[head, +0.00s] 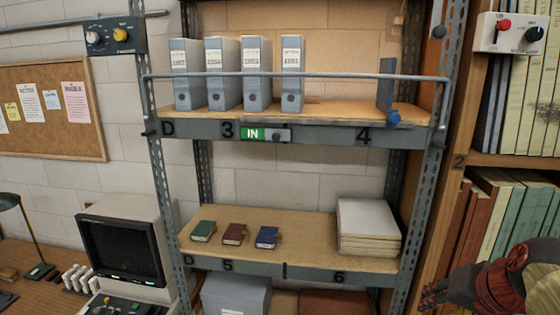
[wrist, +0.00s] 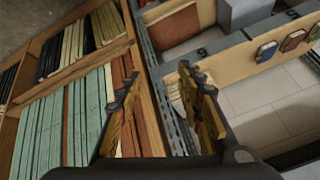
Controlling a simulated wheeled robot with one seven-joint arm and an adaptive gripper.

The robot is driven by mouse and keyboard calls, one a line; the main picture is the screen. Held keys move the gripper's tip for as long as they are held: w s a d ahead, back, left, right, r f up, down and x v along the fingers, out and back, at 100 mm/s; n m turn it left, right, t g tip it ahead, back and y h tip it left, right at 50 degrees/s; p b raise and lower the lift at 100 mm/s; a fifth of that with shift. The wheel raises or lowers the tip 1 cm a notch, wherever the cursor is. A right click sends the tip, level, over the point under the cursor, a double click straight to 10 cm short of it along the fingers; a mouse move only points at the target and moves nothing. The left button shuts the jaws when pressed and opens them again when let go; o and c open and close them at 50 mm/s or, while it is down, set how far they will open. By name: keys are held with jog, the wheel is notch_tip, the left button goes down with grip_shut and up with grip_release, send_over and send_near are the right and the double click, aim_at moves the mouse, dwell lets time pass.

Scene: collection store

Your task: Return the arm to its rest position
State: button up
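My gripper (head: 432,294) shows at the lower right of the head view, in front of the wooden bookcase (head: 436,205) and beside the metal rack's right post. In the wrist view my gripper (wrist: 158,88) has its two yellow-and-black fingers well apart, with nothing between them but the background of bookcase edge and rack post. My arm reaches in from the right edge of the head view. Most of the arm is out of frame.
The rack's upper shelf holds several grey binders (head: 258,75) behind a rail (head: 300,76). The lower shelf holds three small books (head: 234,233) and a stack of white sheets (head: 368,228). A monitor (head: 122,248) stands left. Books (wrist: 66,115) fill the bookcase close to my gripper.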

jog(key=s+a+f+n+b, duration=0.2)
jog(key=a+f+b, duration=0.3)
jog(key=f, duration=0.3)
jog(key=s+a+f+n+b, duration=0.2)
jog(key=a+f+b, duration=0.3)
jog(key=f, duration=0.4)
jog(key=s+a+f+n+g+y+b, duration=0.1)
jog(key=s+a+f+n+b, duration=0.2)
jog(key=a+f+b, duration=0.3)
notch_tip(320, 180, down, 3)
jog(key=shift+s+f, duration=0.15)
jog(key=shift+s, duration=0.55)
